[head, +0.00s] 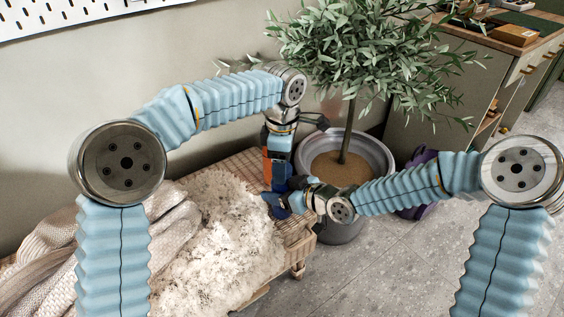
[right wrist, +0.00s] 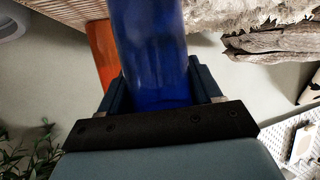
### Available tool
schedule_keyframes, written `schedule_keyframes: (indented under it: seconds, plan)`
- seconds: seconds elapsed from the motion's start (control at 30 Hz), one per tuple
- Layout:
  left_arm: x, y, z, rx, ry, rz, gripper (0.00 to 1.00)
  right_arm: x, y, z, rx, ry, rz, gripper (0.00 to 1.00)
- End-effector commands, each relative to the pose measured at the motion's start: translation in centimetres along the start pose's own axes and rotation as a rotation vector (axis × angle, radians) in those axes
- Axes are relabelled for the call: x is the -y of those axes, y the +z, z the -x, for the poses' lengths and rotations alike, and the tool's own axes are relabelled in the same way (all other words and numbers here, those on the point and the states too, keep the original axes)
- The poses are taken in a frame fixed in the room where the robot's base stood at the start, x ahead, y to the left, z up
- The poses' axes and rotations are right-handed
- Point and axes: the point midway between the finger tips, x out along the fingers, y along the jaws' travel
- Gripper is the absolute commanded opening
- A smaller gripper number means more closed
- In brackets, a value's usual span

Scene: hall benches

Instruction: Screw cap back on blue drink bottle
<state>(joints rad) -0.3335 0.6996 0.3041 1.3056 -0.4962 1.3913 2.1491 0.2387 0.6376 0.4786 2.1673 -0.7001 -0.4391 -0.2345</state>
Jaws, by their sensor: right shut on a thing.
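The blue drink bottle (head: 276,206) is at the bench's back right corner, small and partly covered by my grippers in the head view. In the right wrist view the bottle (right wrist: 155,45) fills the space between the fingers. My right gripper (head: 291,197) is shut on it. My left gripper (head: 279,182) points down just above and behind the bottle; its fingertips are too small and covered to tell open from shut. The cap cannot be made out. An orange piece (head: 266,164) shows beside my left gripper, and an orange surface (right wrist: 102,48) shows behind the bottle.
A slatted wooden bench (head: 300,236) carries a shaggy white fleece (head: 225,235) and a knitted blanket (head: 165,222). A potted tree (head: 345,130) in a grey pot (head: 376,152) stands close behind the grippers. A cabinet (head: 480,85) is at the back right. The tiled floor in front is clear.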

Motion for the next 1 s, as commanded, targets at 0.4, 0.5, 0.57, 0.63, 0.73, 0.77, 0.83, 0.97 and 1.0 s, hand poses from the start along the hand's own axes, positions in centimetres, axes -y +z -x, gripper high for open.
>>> schedule_keyframes:
  seconds: [0.4, 0.5, 0.57, 0.63, 0.73, 0.77, 0.83, 0.97, 1.0]
  plan:
    - [0.0, 0.0, 0.02, 0.0, 0.0, -0.043, 0.17, 0.0, -0.02, 0.0, 0.0, 0.0, 0.0, 0.0]
    - [-0.01, 0.0, 0.02, 0.0, 0.0, -0.205, 0.16, 0.0, -0.01, 0.0, 0.0, 0.0, 0.0, 0.0]
    - [-0.01, 0.01, 0.02, 0.001, 0.0, -0.343, 0.16, 0.0, -0.01, 0.0, 0.0, 0.0, 0.0, 0.0]
    - [0.0, 0.03, 0.01, 0.001, 0.0, -0.507, 0.16, 0.0, -0.02, 0.0, 0.0, 0.0, 0.0, 0.0]
    - [-0.01, 0.03, 0.0, 0.001, 0.0, -0.704, 0.16, 0.0, -0.02, 0.0, 0.0, 0.0, 0.0, 0.0]
    - [-0.01, 0.03, -0.01, 0.001, 0.0, -0.749, 0.16, 0.0, -0.02, 0.0, 0.0, 0.0, 0.0, 0.0]
    - [-0.01, 0.02, -0.02, 0.001, 0.0, -0.824, 0.16, 0.0, -0.02, 0.0, 0.0, 0.0, 0.0, 0.0]
    - [-0.01, 0.01, -0.03, 0.001, 0.0, -0.871, 0.16, -0.01, -0.02, 0.0, 0.0, 0.0, 0.0, 0.0]
    - [-0.01, 0.01, -0.03, 0.001, 0.0, -0.871, 0.16, -0.01, -0.02, 0.0, 0.0, 0.0, 0.0, 0.0]
